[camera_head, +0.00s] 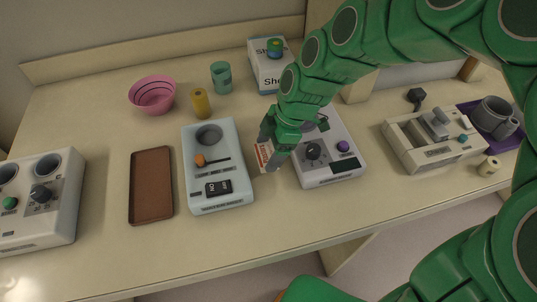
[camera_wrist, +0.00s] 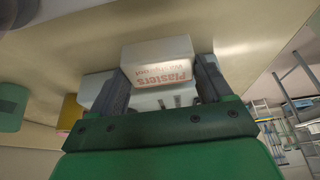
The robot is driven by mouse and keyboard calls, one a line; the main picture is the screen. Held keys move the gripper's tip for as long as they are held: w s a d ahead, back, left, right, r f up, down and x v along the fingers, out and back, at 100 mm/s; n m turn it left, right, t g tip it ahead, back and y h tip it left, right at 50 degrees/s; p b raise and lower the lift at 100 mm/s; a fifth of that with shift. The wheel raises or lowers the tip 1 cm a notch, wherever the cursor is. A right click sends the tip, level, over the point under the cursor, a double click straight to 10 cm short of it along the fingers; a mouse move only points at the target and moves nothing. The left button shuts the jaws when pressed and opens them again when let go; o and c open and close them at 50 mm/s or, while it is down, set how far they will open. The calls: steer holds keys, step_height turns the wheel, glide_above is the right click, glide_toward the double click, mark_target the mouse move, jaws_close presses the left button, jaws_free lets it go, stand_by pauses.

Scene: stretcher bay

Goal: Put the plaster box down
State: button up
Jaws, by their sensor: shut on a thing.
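The plaster box (camera_wrist: 158,62) is small and white with red "Plasters Waterproof" lettering. In the wrist view it sits between the two fingers of my gripper (camera_wrist: 160,85), which are shut on it. In the head view my green gripper (camera_head: 270,150) points down between two devices, and part of the plaster box (camera_head: 263,155) shows at its left finger. The gripper hides the rest of the box. I cannot tell whether the box touches the counter (camera_head: 100,110).
A pale blue device (camera_head: 227,180) stands just left of my gripper, and a white device with a purple knob (camera_head: 330,175) just right. A brown tray (camera_head: 151,205) lies further left, empty. A pink bowl (camera_head: 153,95), yellow cylinder (camera_head: 201,103), teal cup (camera_head: 221,77) and white box (camera_head: 268,75) stand behind.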

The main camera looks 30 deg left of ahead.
mark_target(272, 150)
steer(key=shift+w+a+f, duration=0.2)
steer(key=shift+f, duration=1.6)
steer(key=shift+f, duration=0.1)
steer(key=o, duration=1)
steer(key=shift+c, duration=0.2)
steer(key=v, duration=1.2)
